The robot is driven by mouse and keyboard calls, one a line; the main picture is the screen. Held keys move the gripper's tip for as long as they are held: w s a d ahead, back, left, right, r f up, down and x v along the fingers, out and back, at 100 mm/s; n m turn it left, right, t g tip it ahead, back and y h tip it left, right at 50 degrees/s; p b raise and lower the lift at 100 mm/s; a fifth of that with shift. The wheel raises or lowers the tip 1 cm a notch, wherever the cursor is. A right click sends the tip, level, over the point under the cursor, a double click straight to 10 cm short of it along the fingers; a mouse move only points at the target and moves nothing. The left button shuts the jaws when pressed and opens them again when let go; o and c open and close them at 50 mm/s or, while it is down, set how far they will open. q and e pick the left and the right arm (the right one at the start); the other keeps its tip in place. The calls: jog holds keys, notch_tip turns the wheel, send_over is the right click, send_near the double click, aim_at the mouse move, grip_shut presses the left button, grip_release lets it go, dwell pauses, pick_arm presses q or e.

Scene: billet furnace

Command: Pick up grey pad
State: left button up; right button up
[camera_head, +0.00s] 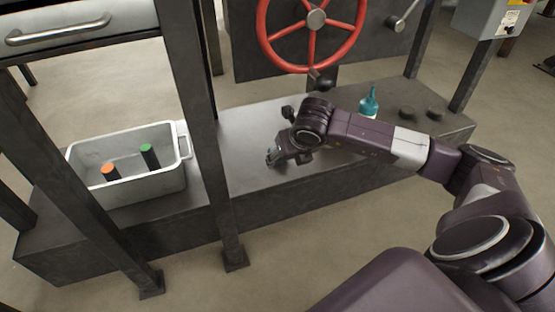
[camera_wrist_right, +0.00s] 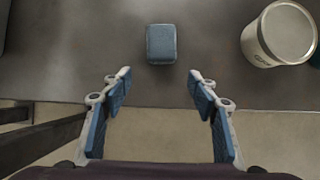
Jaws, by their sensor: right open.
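A small blue-grey block with rounded corners, which looks like the grey pad (camera_wrist_right: 161,44), lies on the dark bench top in the right wrist view. My right gripper (camera_wrist_right: 160,88) is open and empty, its fingers apart with the pad beyond the tips and roughly centred between them. In the head view my right gripper (camera_head: 274,156) is low over the bench, left of its wrist. I cannot make out the pad in the head view; the gripper and arm may hide it. My left gripper is not in view.
A pale cylindrical container (camera_wrist_right: 279,35) stands right of the pad. The bench (camera_head: 245,135) also carries a teal bottle (camera_head: 369,103) and a grey crate (camera_head: 130,190) with orange-topped and green-topped cylinders. A dark post (camera_head: 205,130) stands left of the gripper; a red handwheel (camera_head: 312,35) is behind.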

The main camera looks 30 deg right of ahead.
jog(key=shift+w+d+b, duration=0.2)
jog(key=shift+w+b, duration=0.15)
jog(key=shift+w, duration=0.55)
jog(key=w+f+b, duration=0.2)
jog(key=w+b, duration=0.1)
jog(key=shift+w+d+f, duration=0.1)
jog(key=shift+w+d, duration=0.15)
jog(key=shift+d, duration=0.15)
jog(key=shift+w+d+f, duration=0.1)
jog(key=shift+w+f, duration=0.1)
jog(key=shift+w, duration=0.05)
jog(key=c, duration=0.9)
